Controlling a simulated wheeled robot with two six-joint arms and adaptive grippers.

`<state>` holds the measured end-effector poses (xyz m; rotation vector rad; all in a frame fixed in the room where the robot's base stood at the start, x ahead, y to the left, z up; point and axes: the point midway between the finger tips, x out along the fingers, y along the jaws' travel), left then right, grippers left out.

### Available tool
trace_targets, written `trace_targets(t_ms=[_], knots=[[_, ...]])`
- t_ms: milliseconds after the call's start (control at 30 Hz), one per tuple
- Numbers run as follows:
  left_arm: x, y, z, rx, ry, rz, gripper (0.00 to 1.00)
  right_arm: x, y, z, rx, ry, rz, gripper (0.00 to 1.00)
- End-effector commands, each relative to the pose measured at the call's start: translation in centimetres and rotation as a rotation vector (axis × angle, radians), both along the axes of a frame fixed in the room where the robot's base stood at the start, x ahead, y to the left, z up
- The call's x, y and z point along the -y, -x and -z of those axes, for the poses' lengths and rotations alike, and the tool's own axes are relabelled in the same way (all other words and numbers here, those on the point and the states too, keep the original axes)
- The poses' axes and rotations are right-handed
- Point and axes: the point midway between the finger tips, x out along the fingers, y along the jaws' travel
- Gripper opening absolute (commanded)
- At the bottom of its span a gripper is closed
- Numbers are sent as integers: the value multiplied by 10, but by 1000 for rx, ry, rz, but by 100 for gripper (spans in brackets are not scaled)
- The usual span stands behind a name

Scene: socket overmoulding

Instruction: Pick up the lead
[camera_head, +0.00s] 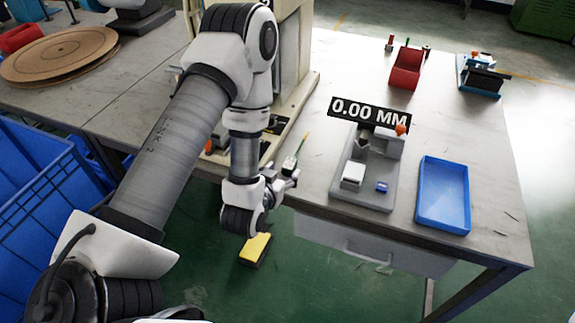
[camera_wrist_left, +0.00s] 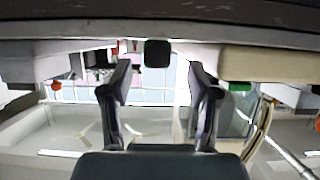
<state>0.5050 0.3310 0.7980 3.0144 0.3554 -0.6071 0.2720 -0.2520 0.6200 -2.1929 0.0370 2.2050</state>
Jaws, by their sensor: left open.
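My left gripper (camera_head: 283,183) is at the front edge of the table, below the machine. Its fingers are apart with nothing visibly held, also in the left wrist view (camera_wrist_left: 159,90). A small white piece with a thin yellow-green end (camera_head: 290,163), which looks like the lead, shows just beyond the fingertips in the head view. I cannot tell whether the fingers touch it. In the wrist view a thin tan curved strand (camera_wrist_left: 258,130) shows right of the fingers; I cannot tell whether it is the lead. My right gripper is not in view.
A grey gauge fixture (camera_head: 375,195) with a "0.00 MM" display stands right of the gripper. A blue tray (camera_head: 421,205) is at the table's right. A red holder (camera_head: 406,75) and a blue-based device (camera_head: 480,76) are at the back. Blue crates (camera_head: 30,165) stand left.

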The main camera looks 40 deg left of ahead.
Motion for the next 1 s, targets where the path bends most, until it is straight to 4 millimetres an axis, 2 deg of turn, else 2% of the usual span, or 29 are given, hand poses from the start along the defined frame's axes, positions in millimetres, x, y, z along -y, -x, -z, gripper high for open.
trace_targets(t_ms=[200,433,467,600,633,1000], knots=[[-4,-34,14,0,0,0,60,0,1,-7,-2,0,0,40],[-5,-39,17,-1,1,1,60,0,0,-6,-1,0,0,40],[-5,-39,17,-1,1,1,57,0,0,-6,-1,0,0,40],[-5,-39,17,-1,1,1,7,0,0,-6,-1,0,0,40],[-5,-39,17,-1,1,1,0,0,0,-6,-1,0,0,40],[-5,-39,14,-1,1,1,0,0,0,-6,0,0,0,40]])
